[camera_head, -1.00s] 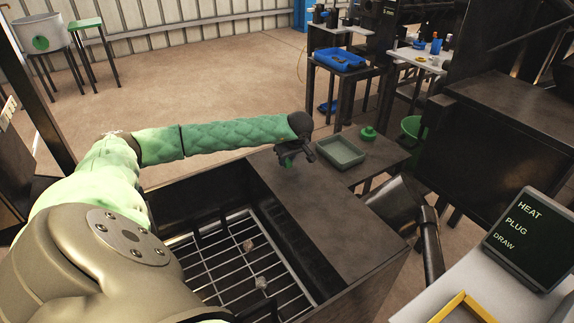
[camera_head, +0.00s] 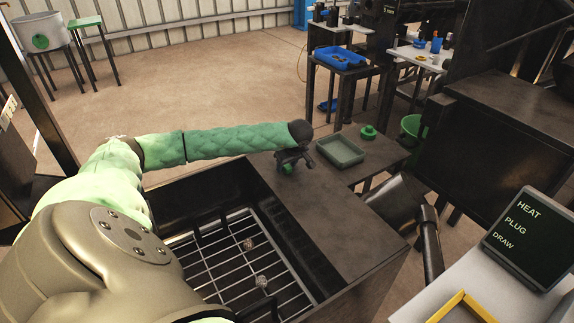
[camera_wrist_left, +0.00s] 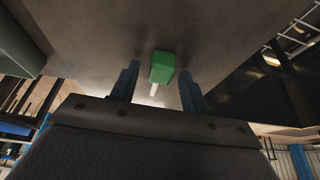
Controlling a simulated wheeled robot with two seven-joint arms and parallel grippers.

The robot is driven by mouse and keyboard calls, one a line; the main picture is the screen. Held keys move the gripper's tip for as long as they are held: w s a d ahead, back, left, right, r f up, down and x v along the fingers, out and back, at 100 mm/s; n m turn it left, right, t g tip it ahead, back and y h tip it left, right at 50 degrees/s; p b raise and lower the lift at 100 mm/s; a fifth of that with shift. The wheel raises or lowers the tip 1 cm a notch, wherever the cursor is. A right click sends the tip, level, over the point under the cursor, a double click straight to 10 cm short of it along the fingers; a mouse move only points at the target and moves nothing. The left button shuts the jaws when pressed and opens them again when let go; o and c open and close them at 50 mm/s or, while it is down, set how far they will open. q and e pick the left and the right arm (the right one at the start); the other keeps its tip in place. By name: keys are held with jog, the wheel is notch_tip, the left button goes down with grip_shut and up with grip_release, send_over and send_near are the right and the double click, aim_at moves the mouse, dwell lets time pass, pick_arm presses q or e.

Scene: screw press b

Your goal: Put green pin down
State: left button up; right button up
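The green pin (camera_head: 288,169) is at the dark bench top, just below my left gripper (camera_head: 297,164) in the head view. In the left wrist view the pin shows as a green block (camera_wrist_left: 162,67) with a short pale stem (camera_wrist_left: 154,89). It sits between the two blue fingers, with a gap on each side. My left gripper is open around it and does not appear to touch it. The gripper partly hides the pin in the head view, so its exact contact with the bench is hard to tell. My right gripper is out of view.
A grey-green tray (camera_head: 340,150) lies just right of the gripper, with a green round piece (camera_head: 368,132) beyond it. An open pit with a metal grate (camera_head: 235,262) lies nearer. The bench top (camera_head: 335,215) to the front right is clear.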

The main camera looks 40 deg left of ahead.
aim_at(289, 167)
pick_arm(q)
jog(key=shift+r, duration=0.1)
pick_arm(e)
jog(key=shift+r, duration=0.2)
pick_arm(q)
jog(key=shift+r, duration=0.15)
jog(key=v, duration=0.2)
jog(key=shift+d+r, duration=0.2)
jog(key=shift+r, duration=0.05)
jog(key=v, duration=0.9)
jog(key=shift+b, duration=0.35)
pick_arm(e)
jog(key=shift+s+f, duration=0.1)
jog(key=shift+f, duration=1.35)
pick_arm(q)
jog(key=shift+s, duration=0.1)
